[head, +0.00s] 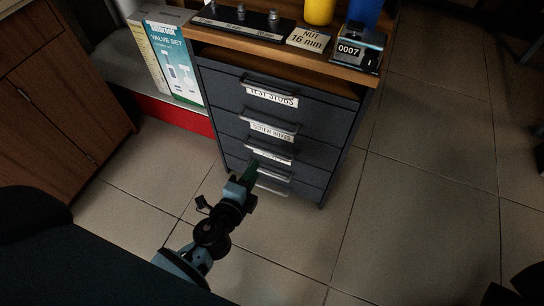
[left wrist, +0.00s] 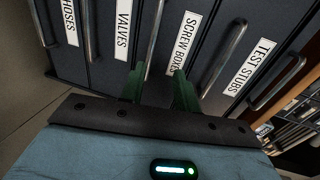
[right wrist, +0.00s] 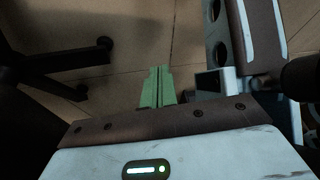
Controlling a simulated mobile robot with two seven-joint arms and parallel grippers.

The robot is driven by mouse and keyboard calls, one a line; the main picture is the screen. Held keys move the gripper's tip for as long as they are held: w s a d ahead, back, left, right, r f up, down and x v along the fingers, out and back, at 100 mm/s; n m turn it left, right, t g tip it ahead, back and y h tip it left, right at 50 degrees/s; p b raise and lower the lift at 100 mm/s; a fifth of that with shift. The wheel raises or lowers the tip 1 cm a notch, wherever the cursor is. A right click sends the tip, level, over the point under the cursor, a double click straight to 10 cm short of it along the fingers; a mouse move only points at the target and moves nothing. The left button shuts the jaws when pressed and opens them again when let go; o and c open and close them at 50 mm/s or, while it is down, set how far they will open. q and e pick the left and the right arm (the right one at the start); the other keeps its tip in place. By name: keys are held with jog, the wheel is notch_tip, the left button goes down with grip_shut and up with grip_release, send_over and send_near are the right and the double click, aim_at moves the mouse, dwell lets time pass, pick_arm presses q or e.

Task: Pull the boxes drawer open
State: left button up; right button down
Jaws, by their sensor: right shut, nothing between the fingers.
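A dark grey drawer cabinet (head: 205,85) stands ahead with several stacked drawers, all looking closed. The screw boxes drawer is second from the top, with its label (head: 272,132) under its bar handle (head: 270,121). In the left wrist view its label (left wrist: 182,43) and handle (left wrist: 224,58) show just beyond the fingers. My left gripper (head: 250,173) is open and empty, near the lower drawers in the head view. Its green fingers (left wrist: 160,90) are apart, with the valves handle (left wrist: 153,42) beyond them; contact cannot be told. My right gripper (right wrist: 158,88) is shut and empty above the floor.
Above the drawers is a wooden top (head: 225,33) with a nut sign (head: 308,39) and a counter device (head: 359,48). A valve set box (head: 178,65) stands left of the cabinet. A wooden cabinet (head: 60,100) is further left.

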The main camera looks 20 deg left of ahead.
pick_arm(q)
jog(key=f+b+x, duration=0.1)
jog(key=x, duration=0.8)
jog(key=shift+f+b, duration=0.25)
jog(key=shift+b, duration=0.15)
jog(key=shift+s, duration=0.15)
jog(key=shift+c, duration=0.2)
grip_shut()
